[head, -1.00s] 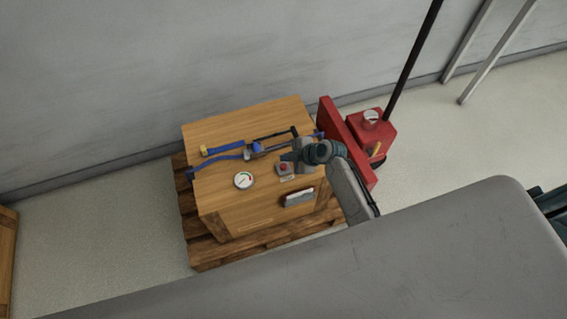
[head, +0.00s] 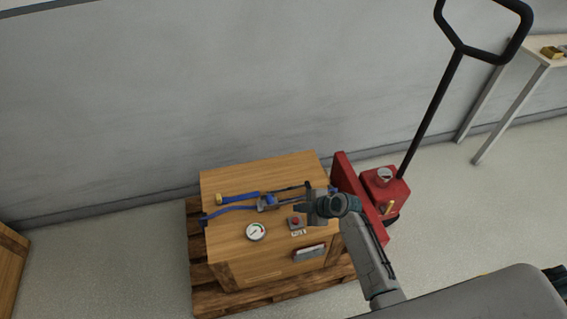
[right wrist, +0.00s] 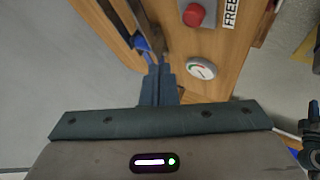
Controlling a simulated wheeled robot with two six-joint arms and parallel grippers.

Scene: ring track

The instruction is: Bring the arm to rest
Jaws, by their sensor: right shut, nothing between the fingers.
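My right gripper (head: 312,208) is above the right part of a wooden crate (head: 232,180), close to a red push button (head: 295,222). In the right wrist view its two fingers (right wrist: 158,85) are together with nothing between them. That view also shows the red button (right wrist: 194,14), a round gauge (right wrist: 201,68) and part of the crate top (right wrist: 185,44). My right arm comes up from the lower right. My left gripper does not show.
A blue-handled tool with a strap (head: 235,208) and a dial gauge (head: 255,232) lie on the crate. The crate stands on a wooden pallet (head: 200,285). A red pallet jack (head: 385,188) with a black handle stands at right. A table (head: 540,52) is farther right.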

